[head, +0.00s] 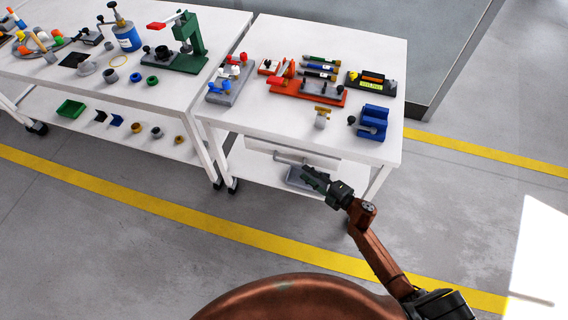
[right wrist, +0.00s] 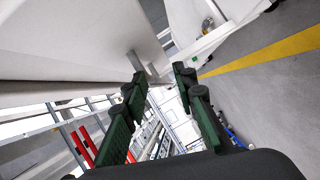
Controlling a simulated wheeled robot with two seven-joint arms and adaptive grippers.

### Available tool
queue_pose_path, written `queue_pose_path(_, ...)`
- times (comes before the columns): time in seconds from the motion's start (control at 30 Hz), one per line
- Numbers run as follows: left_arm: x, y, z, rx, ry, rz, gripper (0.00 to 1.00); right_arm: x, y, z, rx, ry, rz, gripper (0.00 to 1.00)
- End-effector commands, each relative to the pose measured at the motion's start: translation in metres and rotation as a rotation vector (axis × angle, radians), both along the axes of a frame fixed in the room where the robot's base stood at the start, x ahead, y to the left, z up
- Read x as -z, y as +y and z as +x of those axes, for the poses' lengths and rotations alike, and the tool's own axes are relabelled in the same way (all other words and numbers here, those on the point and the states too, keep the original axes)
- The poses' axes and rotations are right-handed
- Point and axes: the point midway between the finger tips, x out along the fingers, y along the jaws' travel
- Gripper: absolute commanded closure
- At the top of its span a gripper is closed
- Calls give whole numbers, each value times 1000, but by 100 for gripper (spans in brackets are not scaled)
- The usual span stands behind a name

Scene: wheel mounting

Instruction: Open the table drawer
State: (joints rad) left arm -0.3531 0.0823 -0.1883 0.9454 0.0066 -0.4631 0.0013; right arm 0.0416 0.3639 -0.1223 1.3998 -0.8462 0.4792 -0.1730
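The drawer (head: 318,158) is a white panel under the top of the right-hand white table (head: 290,118). It looks shut or nearly so, but I cannot tell for sure. A thin grey handle (head: 290,159) runs along its front. My right gripper (head: 312,178) is just in front of the drawer, near the handle's right end. In the right wrist view its two green fingers (right wrist: 160,78) stand apart with nothing clamped between them. A pale bar (right wrist: 139,63), likely the handle, shows just beyond the left fingertip. I cannot tell whether they touch. My left gripper is not in view.
The tabletop holds a red fixture (head: 318,92), a blue block (head: 373,121) and several tools. A grey item (head: 300,180) lies on the lower shelf behind my gripper. Another loaded table (head: 150,95) stands at left. The floor in front, with a yellow stripe (head: 200,225), is clear.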

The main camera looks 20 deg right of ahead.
Motion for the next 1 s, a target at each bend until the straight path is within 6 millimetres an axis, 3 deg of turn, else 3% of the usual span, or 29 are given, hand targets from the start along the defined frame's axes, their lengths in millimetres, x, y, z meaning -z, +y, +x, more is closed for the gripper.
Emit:
queue_pose_path(0.1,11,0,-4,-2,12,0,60,-11,16,4,-66,-63,-47,74)
queue_pose_path(0.3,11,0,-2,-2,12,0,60,-22,23,6,-90,-92,-66,74)
queue_pose_path(0.8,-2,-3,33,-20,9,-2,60,-13,59,61,-87,-87,-63,74)
queue_pose_path(1.0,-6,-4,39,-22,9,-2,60,-14,65,69,-86,-87,-62,74)
